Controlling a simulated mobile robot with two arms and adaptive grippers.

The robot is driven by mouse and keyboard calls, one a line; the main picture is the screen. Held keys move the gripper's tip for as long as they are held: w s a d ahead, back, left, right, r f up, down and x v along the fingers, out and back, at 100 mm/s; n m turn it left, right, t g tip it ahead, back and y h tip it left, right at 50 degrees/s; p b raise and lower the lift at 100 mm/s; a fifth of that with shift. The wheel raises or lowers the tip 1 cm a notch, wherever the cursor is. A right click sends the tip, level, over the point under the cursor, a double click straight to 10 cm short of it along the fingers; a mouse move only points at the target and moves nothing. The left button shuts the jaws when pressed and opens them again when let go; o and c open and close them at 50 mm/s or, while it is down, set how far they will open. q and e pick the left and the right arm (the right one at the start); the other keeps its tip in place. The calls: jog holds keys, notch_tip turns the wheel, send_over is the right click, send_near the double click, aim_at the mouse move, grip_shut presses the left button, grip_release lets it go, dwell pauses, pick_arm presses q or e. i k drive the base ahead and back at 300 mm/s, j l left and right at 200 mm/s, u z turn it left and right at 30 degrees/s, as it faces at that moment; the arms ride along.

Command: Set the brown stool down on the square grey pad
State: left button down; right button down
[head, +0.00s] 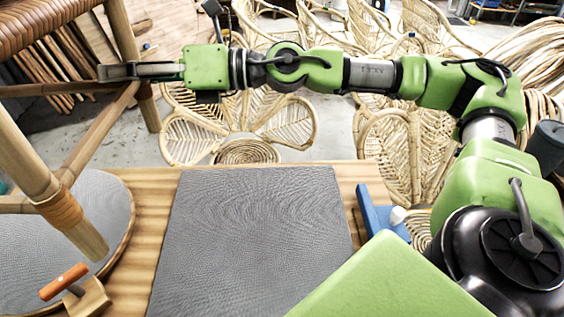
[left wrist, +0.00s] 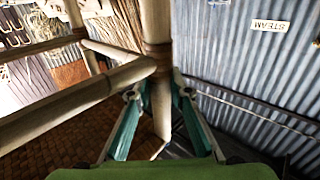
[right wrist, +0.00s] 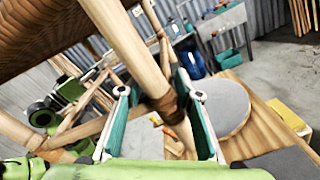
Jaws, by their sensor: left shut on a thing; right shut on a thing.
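The brown stool (head: 30,150), with a woven seat and pale rattan legs, is at the left of the head view, partly cut off by the frame. It is in front of or above a round grey pad (head: 105,205). My right gripper (head: 108,72) is shut on a stool leg, which also shows in the right wrist view (right wrist: 125,45). My left gripper (left wrist: 158,93) is shut on another leg (left wrist: 156,30); it is outside the head view. The square grey pad (head: 255,240) lies bare on the table, right of the stool.
The wooden table (head: 150,205) carries both pads. An orange-handled tool (head: 64,281) sits at its front left, near a stool leg. A blue tool (head: 379,214) lies just right of the square pad. Rattan chairs (head: 240,120) stand on the floor behind.

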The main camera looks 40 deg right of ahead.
aim_at(258, 234)
jog(key=k+l, duration=0.9)
jog(key=l, duration=0.25)
jog(key=k+l, duration=0.45)
jog(key=l, duration=0.1)
